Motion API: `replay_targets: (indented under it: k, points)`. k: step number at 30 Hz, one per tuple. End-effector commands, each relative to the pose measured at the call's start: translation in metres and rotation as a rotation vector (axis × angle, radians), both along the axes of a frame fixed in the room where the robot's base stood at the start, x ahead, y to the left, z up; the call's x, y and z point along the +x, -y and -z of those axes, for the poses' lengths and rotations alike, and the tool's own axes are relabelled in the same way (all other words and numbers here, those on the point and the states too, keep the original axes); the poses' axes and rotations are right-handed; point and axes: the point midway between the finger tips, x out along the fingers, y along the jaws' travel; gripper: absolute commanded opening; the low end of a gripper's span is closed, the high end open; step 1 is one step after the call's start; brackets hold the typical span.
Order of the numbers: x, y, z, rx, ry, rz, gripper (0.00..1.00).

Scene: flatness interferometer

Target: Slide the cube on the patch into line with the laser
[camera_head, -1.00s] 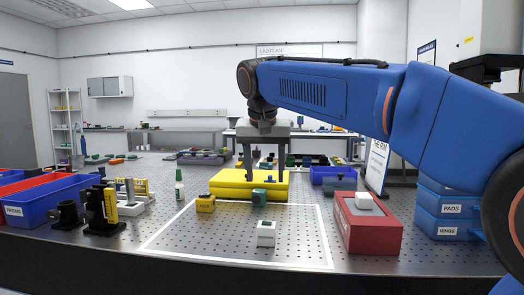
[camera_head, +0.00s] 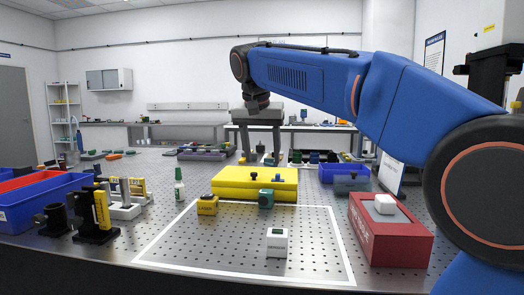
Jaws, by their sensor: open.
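The patch (camera_head: 180,248) is a white-outlined area of the perforated table. Within its outline, a white cube (camera_head: 277,243) with a dark mark on top stands near the front. A yellow block (camera_head: 207,206) and a teal cube (camera_head: 266,199) stand at its back edge. I cannot tell which object is the laser. My gripper (camera_head: 260,158) points down, open with nothing between its fingers. In the picture it shows above the yellow slab, well above and beyond the white cube. Its exact height and depth are unclear.
The yellow slab (camera_head: 240,190) lies behind the patch. A red box (camera_head: 402,246) carrying a white block (camera_head: 385,204) stands to its right. The patch's middle is mostly clear.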

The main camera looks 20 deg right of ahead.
Motion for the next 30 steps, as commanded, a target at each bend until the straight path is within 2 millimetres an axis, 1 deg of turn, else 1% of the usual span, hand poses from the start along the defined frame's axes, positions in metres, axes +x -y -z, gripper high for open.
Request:
replay_targets:
  k: [24,30]
  points:
    - [0.043,0.023,0.119,-0.001,-0.003,0.001,0.56]
    - [0.051,0.027,0.140,0.000,0.000,0.001,0.56]
